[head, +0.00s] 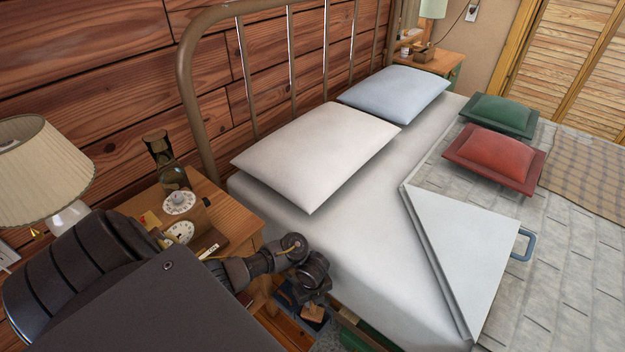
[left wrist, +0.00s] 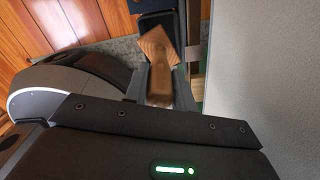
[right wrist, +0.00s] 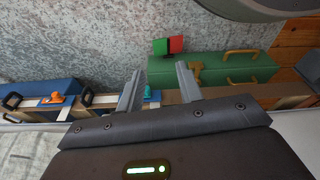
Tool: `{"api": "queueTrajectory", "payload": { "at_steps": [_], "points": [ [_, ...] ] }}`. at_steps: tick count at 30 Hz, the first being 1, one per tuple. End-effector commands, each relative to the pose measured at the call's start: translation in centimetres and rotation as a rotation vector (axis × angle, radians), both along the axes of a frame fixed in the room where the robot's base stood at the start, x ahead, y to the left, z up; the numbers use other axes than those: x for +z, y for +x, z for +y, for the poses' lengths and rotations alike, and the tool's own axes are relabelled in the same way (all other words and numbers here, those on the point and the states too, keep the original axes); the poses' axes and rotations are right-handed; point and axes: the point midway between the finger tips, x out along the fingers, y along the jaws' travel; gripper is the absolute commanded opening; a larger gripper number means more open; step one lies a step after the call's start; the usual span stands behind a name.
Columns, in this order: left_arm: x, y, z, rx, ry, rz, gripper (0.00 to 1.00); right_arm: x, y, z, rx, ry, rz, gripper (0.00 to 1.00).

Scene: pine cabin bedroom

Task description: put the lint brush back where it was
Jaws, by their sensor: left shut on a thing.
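The lint brush (left wrist: 158,85) looks like a wooden piece with a handle and a wider, squarish wooden end. My left gripper (left wrist: 163,88) is shut on its handle, and the wider end sticks out past the fingers. In the head view the wooden end of the brush (head: 313,313) shows below my left gripper (head: 308,290), in the gap between nightstand and bed. A dark blue, tray-like thing (left wrist: 150,20) lies beyond the brush; I cannot tell whether they touch. My right gripper (right wrist: 158,82) is open and empty, above the grey rug. The head view does not show it.
Below my right gripper are a green case (right wrist: 225,68) and blue boxes (right wrist: 45,92).

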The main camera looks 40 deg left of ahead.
Motion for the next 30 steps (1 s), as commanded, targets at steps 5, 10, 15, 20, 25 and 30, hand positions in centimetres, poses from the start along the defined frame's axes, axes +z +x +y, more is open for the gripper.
{"api": "queueTrajectory", "payload": {
  "at_steps": [5,10,15,20,25,30],
  "points": [
    [-0.2,0.0,0.0,0.0,0.0,0.0,0.0,0.4,0.1,0.0,0.0,0.0,-0.002,0.36],
    [-0.2,0.0,0.0,0.0,0.0,0.0,0.0,0.4,0.1,0.0,0.0,0.0,-0.002,0.36],
    [-0.6,0.0,0.0,0.0,0.0,0.0,0.0,0.7,0.2,0.0,-0.001,0.001,-0.003,0.36],
    [-0.8,0.0,0.0,0.0,0.001,0.0,0.3,1.2,0.4,0.1,-0.001,0.003,-0.01,0.36],
    [-0.7,0.0,0.0,0.0,0.0,0.0,0.48,1.2,0.3,0.1,-0.001,0.003,-0.008,0.36],
    [-0.7,0.0,0.0,0.0,0.0,0.0,0.48,1.1,0.3,0.1,-0.001,0.001,-0.007,0.36]
  ]
}}
